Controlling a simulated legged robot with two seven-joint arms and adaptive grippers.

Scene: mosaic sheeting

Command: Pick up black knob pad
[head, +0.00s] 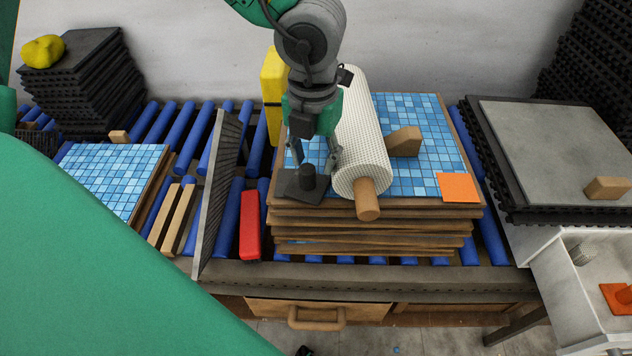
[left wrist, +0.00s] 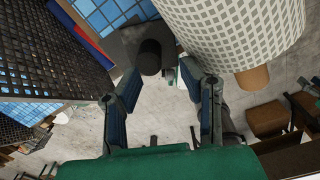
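The black knob pad (head: 305,184) is a flat dark square with an upright round knob. It lies on the front left part of the blue mosaic sheet stack (head: 415,170), left of the white mesh roll (head: 362,140). My left gripper (head: 316,158) points down just above the pad, its fingers apart and empty. In the left wrist view the knob (left wrist: 149,57) shows just beyond the open fingertips (left wrist: 160,80), nearer the left finger. I cannot tell from these views whether a finger touches it. My right gripper is not in view.
A wooden block (head: 405,141) and an orange square (head: 458,187) lie on the stack. A red block (head: 249,226), a leaning dark grid panel (head: 215,200) and a yellow item (head: 272,90) are to the left.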

